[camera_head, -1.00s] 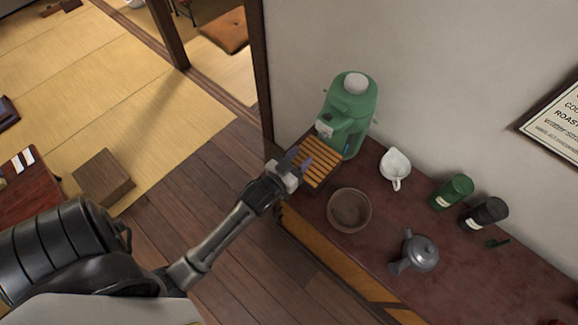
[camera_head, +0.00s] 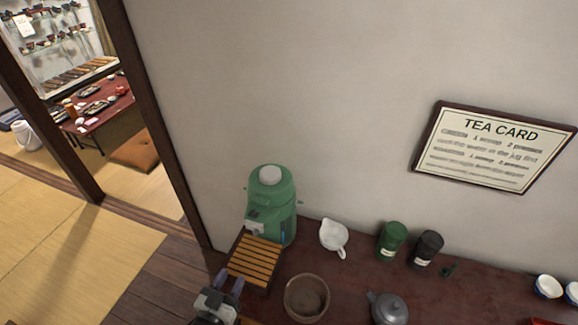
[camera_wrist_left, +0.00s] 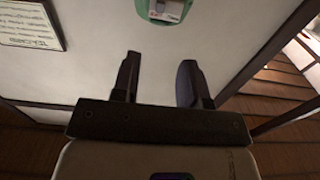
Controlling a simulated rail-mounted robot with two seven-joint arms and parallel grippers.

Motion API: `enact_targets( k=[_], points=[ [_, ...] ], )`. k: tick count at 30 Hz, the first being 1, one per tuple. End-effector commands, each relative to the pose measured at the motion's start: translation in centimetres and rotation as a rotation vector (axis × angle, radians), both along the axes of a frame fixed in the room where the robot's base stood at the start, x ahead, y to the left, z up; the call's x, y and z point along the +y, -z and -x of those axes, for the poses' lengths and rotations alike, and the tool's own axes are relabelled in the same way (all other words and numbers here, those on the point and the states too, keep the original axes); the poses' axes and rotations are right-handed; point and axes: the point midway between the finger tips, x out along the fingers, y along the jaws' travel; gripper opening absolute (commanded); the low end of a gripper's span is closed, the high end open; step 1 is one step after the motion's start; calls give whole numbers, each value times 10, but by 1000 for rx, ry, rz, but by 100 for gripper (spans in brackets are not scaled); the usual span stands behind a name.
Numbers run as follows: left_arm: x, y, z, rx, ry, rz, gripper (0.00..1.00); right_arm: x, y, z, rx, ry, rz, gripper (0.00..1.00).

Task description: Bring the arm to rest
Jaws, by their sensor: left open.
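My left gripper (camera_head: 229,284) is low in the head view, at the left front corner of the slatted wooden tray (camera_head: 236,262). Its two fingers stand apart and nothing shows between them. In the left wrist view the open fingers (camera_wrist_left: 158,82) point toward the pale wall, with part of the green dispenser (camera_wrist_left: 187,25) at the top. The green dispenser also stands behind the slatted tray in the head view (camera_head: 272,205). My right gripper is in neither view.
On the dark red counter (camera_head: 450,300) are a brown bowl (camera_head: 306,298), a grey teapot (camera_head: 388,308), a white pitcher (camera_head: 333,236), a green canister (camera_head: 391,241) and a black canister (camera_head: 427,248). A tea card (camera_head: 492,148) hangs on the wall. Wooden floor lies left of the counter.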

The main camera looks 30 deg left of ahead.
Motion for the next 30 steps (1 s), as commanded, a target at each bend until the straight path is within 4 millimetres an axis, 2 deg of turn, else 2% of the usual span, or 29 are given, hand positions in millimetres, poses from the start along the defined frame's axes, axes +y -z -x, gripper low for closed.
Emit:
enact_targets(
  k=[4, 7, 14, 18, 20, 26, 30],
  points=[
    [0, 0, 0, 2, 0, -6, 40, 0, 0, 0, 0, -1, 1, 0],
    [1, 8, 0, 53, -6, -13, 40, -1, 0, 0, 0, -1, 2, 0],
    [6, 59, 15, 418, -40, 1, 40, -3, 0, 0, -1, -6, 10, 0],
    [-2, 76, 37, 676, -34, 26, 40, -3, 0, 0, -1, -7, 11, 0],
    [-8, 78, 47, 771, -20, 31, 40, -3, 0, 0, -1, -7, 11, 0],
    [-30, 74, 86, 1022, 42, 32, 40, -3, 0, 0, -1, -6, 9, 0],
    [-45, 65, 116, 1154, 97, 17, 40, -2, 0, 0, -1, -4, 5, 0]
  ],
)
